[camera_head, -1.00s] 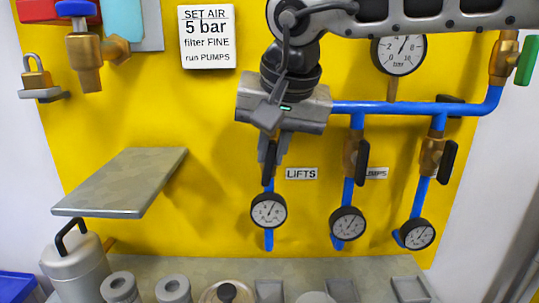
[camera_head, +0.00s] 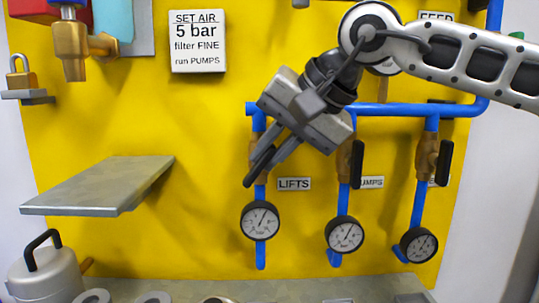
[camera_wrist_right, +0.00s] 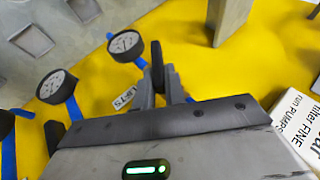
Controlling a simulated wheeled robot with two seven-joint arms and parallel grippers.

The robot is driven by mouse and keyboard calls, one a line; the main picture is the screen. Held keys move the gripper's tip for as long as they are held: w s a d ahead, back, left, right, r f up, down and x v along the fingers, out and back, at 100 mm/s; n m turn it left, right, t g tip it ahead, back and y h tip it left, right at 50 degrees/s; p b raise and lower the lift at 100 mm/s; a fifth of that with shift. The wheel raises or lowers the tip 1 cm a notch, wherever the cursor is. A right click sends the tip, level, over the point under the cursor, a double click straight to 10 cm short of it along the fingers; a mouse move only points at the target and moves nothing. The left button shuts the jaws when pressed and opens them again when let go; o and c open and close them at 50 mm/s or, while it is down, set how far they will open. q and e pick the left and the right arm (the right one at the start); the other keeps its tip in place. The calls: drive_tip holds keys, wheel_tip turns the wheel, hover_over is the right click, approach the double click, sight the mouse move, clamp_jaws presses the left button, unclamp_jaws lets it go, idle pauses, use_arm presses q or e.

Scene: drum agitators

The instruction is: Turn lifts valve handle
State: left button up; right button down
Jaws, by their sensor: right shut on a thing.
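The lifts valve handle (camera_head: 258,168) is a black lever on the brass valve (camera_head: 256,146) of the left blue branch pipe, beside the LIFTS label (camera_head: 294,184). In the head view it is tilted, its lower end toward the left. My right gripper (camera_head: 270,158) is shut on the handle, coming down from the upper right. In the right wrist view the black handle (camera_wrist_right: 157,65) stands between the two fingers of my right gripper (camera_wrist_right: 160,85). The gripper hides part of the valve. The lifts gauge (camera_head: 260,220) hangs below it. My left gripper is not in view.
To the right are the pumps valve handle (camera_head: 357,163) and another black handle (camera_head: 445,163), both upright, with gauges (camera_head: 345,235) below. A grey shelf (camera_head: 105,185) juts out at left. A blue pipe (camera_head: 400,109) runs across above the valves.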

drive_tip(key=shift+w+r, duration=0.1)
drive_tip(key=c, duration=1.5)
unclamp_jaws()
drive_tip(key=shift+o, duration=0.2)
drive_tip(key=shift+d, duration=0.1)
drive_tip(key=v, duration=1.6)
drive_tip(key=shift+p, duration=0.3)
